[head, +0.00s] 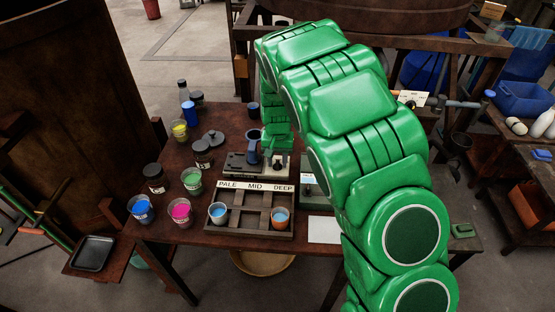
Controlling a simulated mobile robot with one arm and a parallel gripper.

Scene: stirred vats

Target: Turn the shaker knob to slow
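My green arm arches over the table from the right, and my gripper (275,160) is down at the right part of this device. The fingers are small and partly covered, so I cannot tell whether they are open or touching a knob. The knob and its markings cannot be made out. A grey-green box (309,188) shows partly beside my arm, which hides its right side.
Cups of blue, pink (180,212), green and yellow, dark jars (155,178) and a bottle stand to the left. A white sheet (324,230) lies right of the rack.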

